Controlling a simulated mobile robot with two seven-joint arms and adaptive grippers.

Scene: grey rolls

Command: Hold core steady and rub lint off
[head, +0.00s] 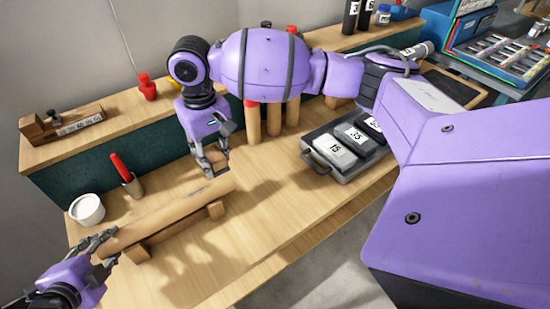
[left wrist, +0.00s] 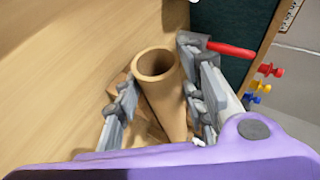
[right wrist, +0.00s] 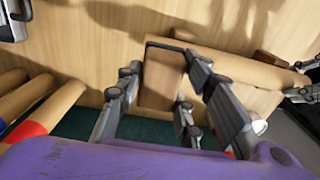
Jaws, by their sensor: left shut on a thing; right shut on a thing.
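The core (head: 165,213) is a long tan cardboard tube. It lies in a low wooden cradle (head: 137,252) on the bench. My left gripper (head: 103,243) is shut on its near left end; in the left wrist view the open end of the core (left wrist: 157,64) shows between the fingers. My right gripper (head: 213,164) is shut on a tan block (right wrist: 161,78), seen between its fingers in the right wrist view. In the head view it is at the core's far right end, just above or beside it. I cannot tell whether the block touches the core.
A white tub (head: 87,210) and a red-handled tool in a holder (head: 133,187) stand behind the core. Several upright tubes (head: 253,122) line the back wall. A grey tray (head: 320,164) with numbered blocks sits to the right. The front bench between is clear.

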